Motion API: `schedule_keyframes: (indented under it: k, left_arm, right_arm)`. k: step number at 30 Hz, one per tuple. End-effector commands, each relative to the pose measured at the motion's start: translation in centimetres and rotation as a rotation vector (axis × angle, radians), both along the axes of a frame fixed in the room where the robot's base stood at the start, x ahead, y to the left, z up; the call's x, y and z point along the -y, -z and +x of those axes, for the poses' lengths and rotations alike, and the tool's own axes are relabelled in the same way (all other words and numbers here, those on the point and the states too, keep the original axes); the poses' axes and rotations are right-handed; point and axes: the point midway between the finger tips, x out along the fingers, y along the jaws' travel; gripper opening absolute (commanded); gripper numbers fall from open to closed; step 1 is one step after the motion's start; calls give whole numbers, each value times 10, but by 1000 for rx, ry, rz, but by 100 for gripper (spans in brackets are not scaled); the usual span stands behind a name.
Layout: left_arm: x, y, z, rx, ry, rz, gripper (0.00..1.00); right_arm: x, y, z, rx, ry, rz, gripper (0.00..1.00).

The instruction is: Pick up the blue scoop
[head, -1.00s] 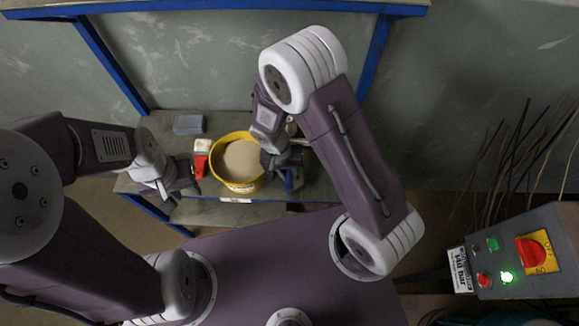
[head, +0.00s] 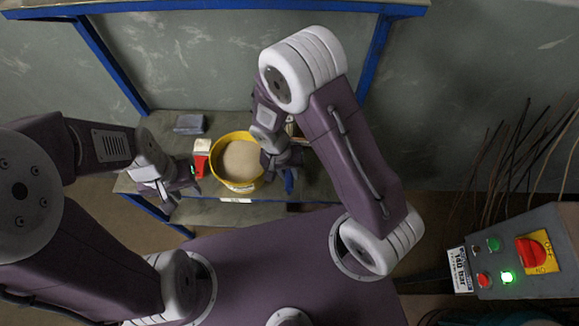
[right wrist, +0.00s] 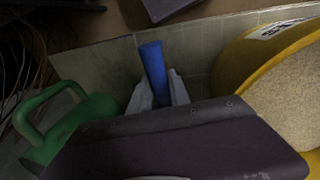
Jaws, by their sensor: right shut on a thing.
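The blue scoop (head: 289,184) shows only in part in the head view, just right of the yellow bucket, below my right gripper (head: 284,166). In the right wrist view the blue handle of the scoop (right wrist: 153,68) stands between the two pale fingertips of my right gripper (right wrist: 158,92), which are shut on it. The rest of the scoop is hidden behind my gripper body. My left gripper (head: 184,196) is left of the bucket over the front left of the bench, with its fingers apart and nothing visible between them.
The yellow bucket (head: 216,178) of pale grainy material stands between my grippers. A red-handled brush (head: 202,164) lies left of it, and a grey box (head: 189,124) behind. A green handled object (right wrist: 80,125) is left of the scoop in the right wrist view. Blue posts frame the bench (head: 240,208).

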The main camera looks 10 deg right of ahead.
Motion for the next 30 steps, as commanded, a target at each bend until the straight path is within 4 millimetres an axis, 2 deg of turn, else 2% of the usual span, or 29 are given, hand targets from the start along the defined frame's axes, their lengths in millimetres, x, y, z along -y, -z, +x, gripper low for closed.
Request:
schedule_keyframes:
  k: [11, 14, 19, 30]
  left_arm:
    - [0, -1, 0, 0, 0, 0, 36]
    - [0, -3, 0, 0, 0, 0, 36]
    - [0, -8, 0, 0, 0, 0, 36]
    - [0, -8, 0, 0, 0, 0, 36]
  right_arm:
    - [0, -3, 0, 1, 0, 1, 0]
    - [0, -13, 1, 2, 0, 1, 0]
    - [0, -43, 1, 5, 0, 2, 0]
    - [-30, -92, -78, 3, -8, 2, 0]
